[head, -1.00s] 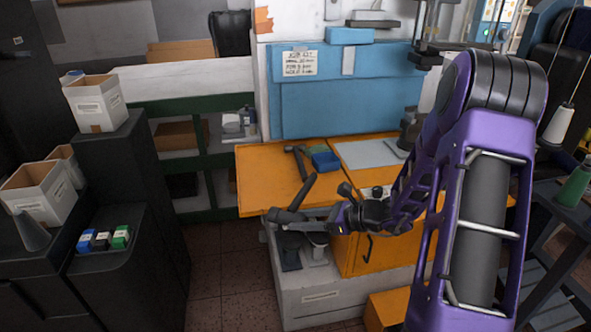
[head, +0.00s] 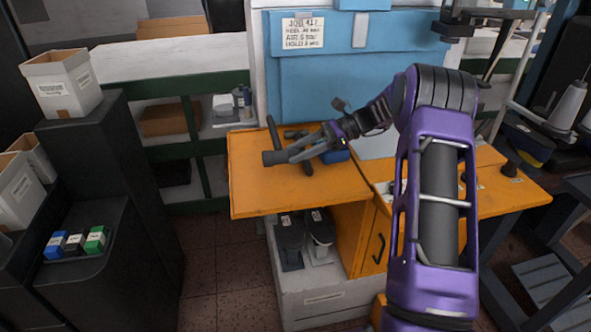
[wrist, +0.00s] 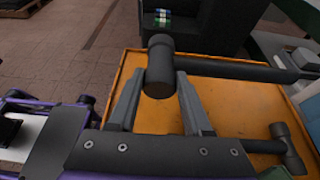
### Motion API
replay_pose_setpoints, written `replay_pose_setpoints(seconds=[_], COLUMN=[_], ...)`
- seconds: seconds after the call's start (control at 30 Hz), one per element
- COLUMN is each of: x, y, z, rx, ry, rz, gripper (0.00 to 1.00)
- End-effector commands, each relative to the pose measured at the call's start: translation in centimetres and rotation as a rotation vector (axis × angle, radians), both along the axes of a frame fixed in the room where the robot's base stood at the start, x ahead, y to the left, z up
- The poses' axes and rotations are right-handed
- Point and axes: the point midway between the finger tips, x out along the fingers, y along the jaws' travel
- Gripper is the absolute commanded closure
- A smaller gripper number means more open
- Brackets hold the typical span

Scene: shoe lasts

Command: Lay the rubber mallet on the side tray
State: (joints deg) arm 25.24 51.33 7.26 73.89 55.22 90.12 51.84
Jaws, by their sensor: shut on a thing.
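My gripper (wrist: 160,78) is shut on the rubber mallet, with its fingers on either side of the black cylindrical head (wrist: 159,68). The dark handle (wrist: 235,68) runs off to the right in the wrist view. In the head view, the mallet head (head: 274,158) and my gripper (head: 297,153) are over the left part of the orange bench top. This flat orange panel (head: 255,190) may be the side tray; no separate tray is clearly marked. I cannot tell the exact gap between mallet and panel.
A second dark hammer (wrist: 281,132) lies on the orange top, near a blue box (head: 338,156). Shoe lasts (head: 290,240) stand on a grey unit below. A black cabinet with small boxes (head: 75,243) stands to the left. The panel's front left is clear.

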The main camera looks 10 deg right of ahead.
Motion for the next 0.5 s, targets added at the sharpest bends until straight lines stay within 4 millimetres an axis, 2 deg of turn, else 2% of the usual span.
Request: replay_pose_setpoints(seconds=[0.03,0.1,0.5], x=[0.0,0.0,0.0], y=[0.1,0.1,0.0], z=[-1.3,-2.4,-6.8], rx=[0.002,0.002,0.001], ry=[0.001,0.001,-0.002], rz=[0.001,0.0,-0.001], gripper=[1.0,1.0,1.0])
